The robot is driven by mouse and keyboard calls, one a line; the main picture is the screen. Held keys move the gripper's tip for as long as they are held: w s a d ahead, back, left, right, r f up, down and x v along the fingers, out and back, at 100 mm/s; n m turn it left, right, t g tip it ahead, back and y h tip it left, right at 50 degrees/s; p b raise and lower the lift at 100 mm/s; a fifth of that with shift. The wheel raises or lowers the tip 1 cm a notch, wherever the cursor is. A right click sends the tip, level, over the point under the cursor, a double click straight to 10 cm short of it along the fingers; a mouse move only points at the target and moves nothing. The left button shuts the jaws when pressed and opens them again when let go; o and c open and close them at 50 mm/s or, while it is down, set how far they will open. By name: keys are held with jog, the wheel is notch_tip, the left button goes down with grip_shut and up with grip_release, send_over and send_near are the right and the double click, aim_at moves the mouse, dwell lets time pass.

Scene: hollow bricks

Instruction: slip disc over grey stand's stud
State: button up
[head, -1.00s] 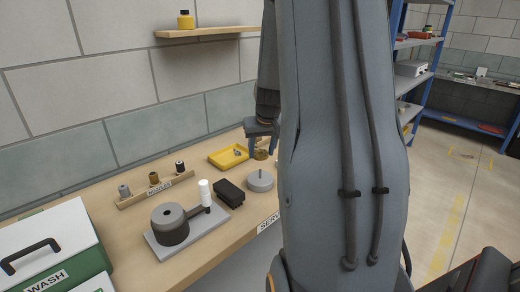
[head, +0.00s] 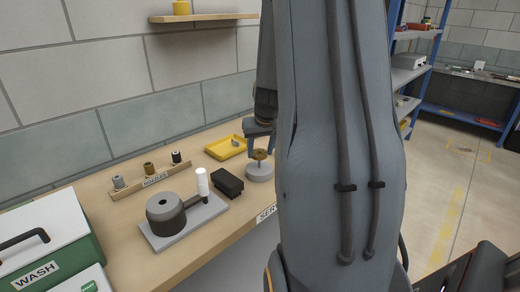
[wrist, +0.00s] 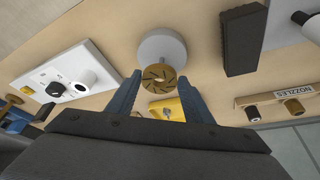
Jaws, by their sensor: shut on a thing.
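My gripper (wrist: 160,82) is shut on a brass-coloured slotted disc (wrist: 159,76), one blue-grey finger on each side of it. In the head view the disc (head: 259,154) shows just above the round grey stand (head: 260,173), with a short length of the thin stud (head: 258,163) visible between them. I cannot tell whether the stud's tip is inside the disc's hole. My arm hides part of the bench to the right.
A black block (head: 228,183) stands close left of the stand. A yellow tray (head: 226,147) lies behind it. A grey plate with a dark cylinder (head: 166,215) and a nozzle rack (head: 148,178) are further left. A white panel with knobs (wrist: 70,75) shows in the wrist view.

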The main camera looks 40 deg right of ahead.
aim_at(261, 156)
jog(key=shift+f+b, duration=1.2)
jog(key=shift+f, duration=0.5)
jog(key=o, duration=1.2)
jog(key=shift+b+v, duration=0.6)
jog(key=shift+v, duration=3.25)
